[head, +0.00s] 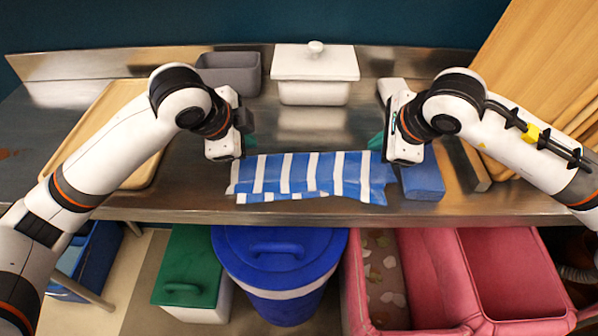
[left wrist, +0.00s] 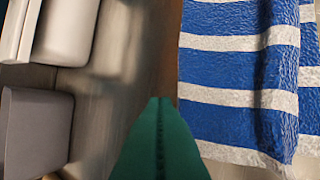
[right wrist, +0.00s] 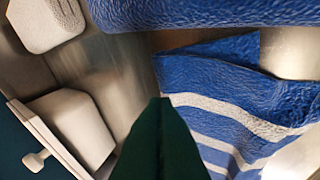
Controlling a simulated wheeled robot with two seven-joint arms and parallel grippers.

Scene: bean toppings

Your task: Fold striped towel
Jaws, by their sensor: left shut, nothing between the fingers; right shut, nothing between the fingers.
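The blue and white striped towel (head: 312,176) lies folded into a long strip near the front edge of the steel counter, with a second layer showing along its front. My left gripper (head: 247,143) is shut and empty just beyond the towel's left end. In the left wrist view its green fingers (left wrist: 160,140) are together beside the towel (left wrist: 235,75). My right gripper (head: 376,141) is shut and empty just beyond the towel's right end. In the right wrist view its green fingers (right wrist: 160,140) are together, with the towel (right wrist: 225,110) beside them.
A blue block-like item (head: 423,181) sits right of the towel. A white lidded container (head: 314,72) and a grey bin (head: 230,72) stand at the back. A wooden tray (head: 146,172) lies left. Bins, including a blue lidded one (head: 280,265), stand below the counter.

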